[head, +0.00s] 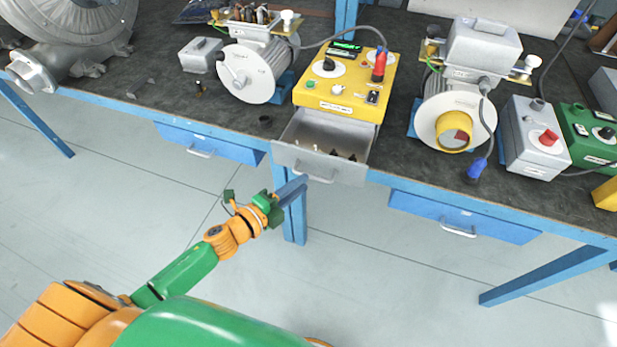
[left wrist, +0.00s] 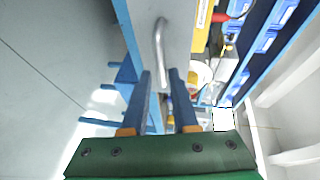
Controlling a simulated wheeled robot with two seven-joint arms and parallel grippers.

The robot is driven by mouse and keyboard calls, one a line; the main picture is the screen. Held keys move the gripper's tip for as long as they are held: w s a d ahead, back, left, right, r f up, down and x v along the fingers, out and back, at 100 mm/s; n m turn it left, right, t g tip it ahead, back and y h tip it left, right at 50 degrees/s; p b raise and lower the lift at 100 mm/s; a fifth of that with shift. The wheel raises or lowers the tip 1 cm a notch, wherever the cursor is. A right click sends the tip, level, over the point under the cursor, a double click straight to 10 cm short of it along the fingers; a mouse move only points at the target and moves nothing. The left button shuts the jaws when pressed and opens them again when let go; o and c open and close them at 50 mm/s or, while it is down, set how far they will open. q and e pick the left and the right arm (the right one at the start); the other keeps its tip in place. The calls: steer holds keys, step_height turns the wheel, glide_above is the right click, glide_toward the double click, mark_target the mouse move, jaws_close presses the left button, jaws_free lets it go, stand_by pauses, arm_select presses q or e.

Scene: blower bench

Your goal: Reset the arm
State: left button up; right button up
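My left arm comes in from the lower left of the head view, green and orange. Its gripper (head: 295,186) is just below and in front of the open grey drawer (head: 350,172). I cannot tell the exact gap between fingers and handle. My right gripper is not in view.
The drawer sticks out under the yellow control box (head: 343,85), with several small items inside. Blue drawers (head: 211,146) and (head: 463,219) hang shut under the dark bench top (head: 165,105). Blue bench legs (head: 294,222) stand below. The floor in front is clear.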

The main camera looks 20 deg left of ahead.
arm_select(q)
steer(key=v, duration=0.2)
steer(key=shift+s+a+r, duration=0.1)
steer(key=shift+s+a, duration=0.05)
steer(key=shift+s, duration=0.1)
steer(key=s+a+f+n+g+y, duration=0.1)
steer(key=s+a+f+n+y, duration=0.15)
steer(key=f, duration=0.35)
steer(key=s+a+f+n+g+y, duration=0.1)
steer(key=s+a+f+n+g, duration=0.1)
steer(key=f+n, duration=0.3)
steer(key=s+a+f+n+g+y, duration=0.1)
steer(key=s+a+f+n+y, duration=0.15)
steer(key=f, duration=0.45)
steer(key=s+d+f+n+g, duration=0.2)
steer(key=s+f+n+g, duration=0.2)
steer(key=s, duration=0.9)
steer(key=s+d+f+n+g, duration=0.2)
steer(key=s+f+n+g, duration=0.3)
steer(key=s+f, duration=0.5)
steer(key=s, duration=0.3)
steer(key=shift+d+f+n+g+y, duration=0.15)
steer(key=shift+d+n+g+y, duration=0.15)
steer(key=shift+y, duration=0.1)
